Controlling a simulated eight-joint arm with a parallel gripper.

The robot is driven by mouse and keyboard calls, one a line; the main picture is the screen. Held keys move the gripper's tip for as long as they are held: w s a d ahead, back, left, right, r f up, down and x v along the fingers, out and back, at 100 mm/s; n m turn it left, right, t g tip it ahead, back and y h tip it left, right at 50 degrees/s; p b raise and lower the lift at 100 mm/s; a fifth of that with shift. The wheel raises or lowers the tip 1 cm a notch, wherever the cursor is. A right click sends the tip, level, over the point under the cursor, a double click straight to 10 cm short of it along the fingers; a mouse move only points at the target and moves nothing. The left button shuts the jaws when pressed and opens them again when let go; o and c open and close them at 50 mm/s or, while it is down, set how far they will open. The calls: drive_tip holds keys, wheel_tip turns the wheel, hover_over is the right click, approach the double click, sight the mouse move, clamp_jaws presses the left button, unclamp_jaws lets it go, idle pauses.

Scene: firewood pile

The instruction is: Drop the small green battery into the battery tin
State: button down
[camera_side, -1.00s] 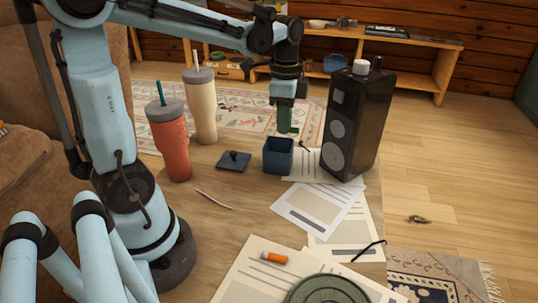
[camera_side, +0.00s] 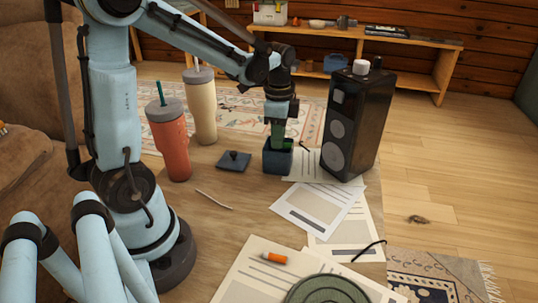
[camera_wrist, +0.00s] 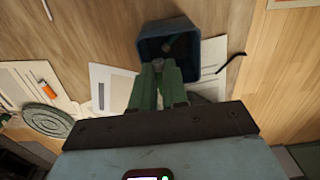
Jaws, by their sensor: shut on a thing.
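The battery tin (camera_side: 277,160) is a small dark blue, open-topped square box on the table; it also shows in the wrist view (camera_wrist: 196,52), with a small greyish round thing inside. My gripper (camera_side: 278,142) is directly over the tin, pointing down, with its green fingertips at or just inside the mouth. In the wrist view my gripper (camera_wrist: 159,72) is shut on the small green battery (camera_wrist: 158,65). Only a little of the battery shows between the green fingers, and the side view does not set it apart from them.
A dark square lid (camera_side: 233,161) with a knob lies left of the tin. A tall black speaker (camera_side: 356,120) stands close to the right. Papers (camera_side: 318,208) and an orange cylinder (camera_side: 275,257) lie in front.

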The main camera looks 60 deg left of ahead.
drive_tip(key=c, duration=1.1)
unclamp_jaws()
wheel_tip(320, 180, up, 12)
drive_tip(key=shift+r, duration=0.1)
drive_tip(key=s+d+f+n+t, duration=0.1)
drive_tip(key=d+f+n+t, duration=0.1)
drive_tip(key=d+n, duration=0.1)
drive_tip(key=s+d+f+n+t, duration=0.2)
drive_tip(key=d, duration=0.2)
drive_tip(key=s+d+f+n+t, duration=0.2)
drive_tip(key=d+n+t, duration=0.1)
drive_tip(key=shift+s+d+f+n, duration=0.2)
drive_tip(key=shift+s+d+n, duration=0.1)
drive_tip(key=shift+d, duration=0.1)
